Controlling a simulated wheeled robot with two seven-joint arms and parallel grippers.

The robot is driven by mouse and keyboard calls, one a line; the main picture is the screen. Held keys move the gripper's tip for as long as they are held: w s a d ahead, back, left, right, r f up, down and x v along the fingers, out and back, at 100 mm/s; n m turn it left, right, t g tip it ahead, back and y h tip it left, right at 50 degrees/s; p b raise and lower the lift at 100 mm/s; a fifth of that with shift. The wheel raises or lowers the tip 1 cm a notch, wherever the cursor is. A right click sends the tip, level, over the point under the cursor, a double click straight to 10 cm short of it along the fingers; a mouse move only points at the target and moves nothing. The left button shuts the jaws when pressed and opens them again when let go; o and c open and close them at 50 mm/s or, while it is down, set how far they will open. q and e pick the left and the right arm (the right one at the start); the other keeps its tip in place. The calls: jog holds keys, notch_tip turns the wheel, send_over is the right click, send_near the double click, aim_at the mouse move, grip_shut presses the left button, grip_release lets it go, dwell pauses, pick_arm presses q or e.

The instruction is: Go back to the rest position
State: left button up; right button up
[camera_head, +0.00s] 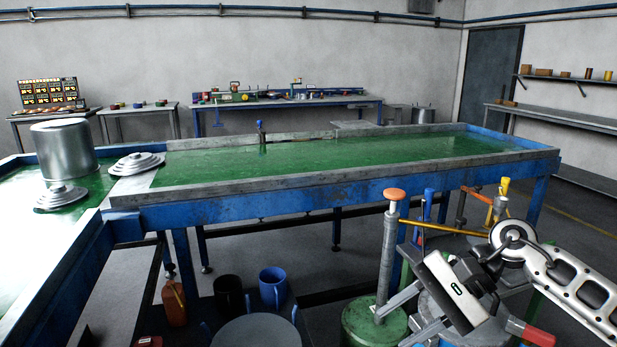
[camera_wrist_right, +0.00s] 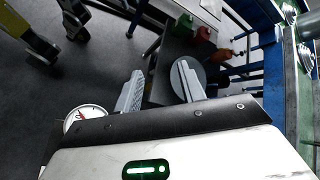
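My right gripper (camera_head: 390,331) hangs at the lower right of the head view, in front of the green-topped table (camera_head: 350,184) and lower than its top. In the right wrist view the same gripper (camera_wrist_right: 158,86) has its two fingers apart with nothing held between them. My left gripper is not in view. A large silver pot (camera_head: 64,150) stands upright on the left part of the table. One silver lid (camera_head: 60,197) lies in front of it and another lid (camera_head: 136,163) lies to its right, both far from my right gripper.
A round grey top (camera_head: 257,333), a blue container (camera_head: 272,287), a dark container (camera_head: 228,294) and an orange bottle (camera_head: 174,302) stand low at the front. A green-based post (camera_head: 388,250) stands near my right arm. The table's middle is clear.

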jog(key=s+a+f+m+t+y+b, duration=0.1)
jog(key=s+a+m+t+y+b, duration=0.3)
jog(key=a+m+y, duration=0.95)
jog(key=d+f+n+t+h+b, duration=0.1)
jog(key=d+f+n+t+h, duration=0.35)
jog(key=n, duration=0.75)
jog(key=s+d+f+n+t+h, duration=0.15)
jog(key=f+n+t+h, duration=0.4)
jog(key=n, duration=0.55)
jog(key=d+f+n+t+h+b, duration=0.1)
jog(key=d+f+n+t+h, duration=0.3)
jog(key=n+h, duration=0.55)
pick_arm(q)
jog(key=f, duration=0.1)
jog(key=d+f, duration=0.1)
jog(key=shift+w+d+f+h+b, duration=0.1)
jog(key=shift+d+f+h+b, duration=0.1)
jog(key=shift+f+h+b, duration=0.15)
pick_arm(e)
jog(key=s+d+f+m+g, duration=0.2)
jog(key=s+f+m+g, duration=0.4)
jog(key=f, duration=0.8)
jog(key=s+m, duration=0.3)
jog(key=s, duration=0.1)
jog(key=shift+s+d+m+g+h, duration=0.25)
jog(key=shift+d+m+g+h, duration=0.05)
jog(key=shift+g, duration=0.1)
